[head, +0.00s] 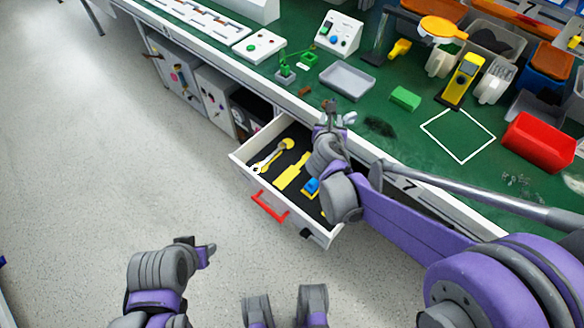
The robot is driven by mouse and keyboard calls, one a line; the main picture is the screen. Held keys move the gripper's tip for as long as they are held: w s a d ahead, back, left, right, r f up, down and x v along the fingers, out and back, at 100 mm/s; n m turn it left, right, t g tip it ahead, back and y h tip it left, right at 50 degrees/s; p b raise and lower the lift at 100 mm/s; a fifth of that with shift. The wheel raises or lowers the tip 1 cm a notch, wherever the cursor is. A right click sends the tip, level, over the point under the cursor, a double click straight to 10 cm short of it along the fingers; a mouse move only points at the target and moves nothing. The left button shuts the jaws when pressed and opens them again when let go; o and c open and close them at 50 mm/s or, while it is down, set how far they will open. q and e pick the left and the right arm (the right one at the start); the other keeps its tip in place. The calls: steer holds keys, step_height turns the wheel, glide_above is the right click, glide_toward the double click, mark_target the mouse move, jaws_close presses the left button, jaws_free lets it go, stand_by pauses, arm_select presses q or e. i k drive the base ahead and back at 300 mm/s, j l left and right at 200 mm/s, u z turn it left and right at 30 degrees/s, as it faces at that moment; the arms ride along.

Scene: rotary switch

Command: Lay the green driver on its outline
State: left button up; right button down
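I cannot make out a green driver for certain; a small green tool-like item (285,72) stands near the table's front edge. The open drawer (245,158) has a dark lining with yellow tool shapes. One is a long shape with a round end (287,144), with a pale tool along it; another is a yellow driver-like shape (292,172). A blue-and-yellow item (312,186) lies to its right. My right gripper (337,112) is above the table edge by the drawer's back corner; its grip is unclear. My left gripper (208,252) is over the floor, seen side-on.
The drawer has a red handle (269,207). The green bench top holds a grey tray (347,80), a green block (405,97), a white square outline (458,135), a yellow device (462,80) and a red bin (540,142).

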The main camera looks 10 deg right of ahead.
mark_target(301, 164)
steer(key=i+j+z, duration=0.15)
steer(key=j+z, duration=0.15)
steer(key=j, duration=0.65)
steer(key=j+z, duration=0.25)
steer(key=j, duration=0.75)
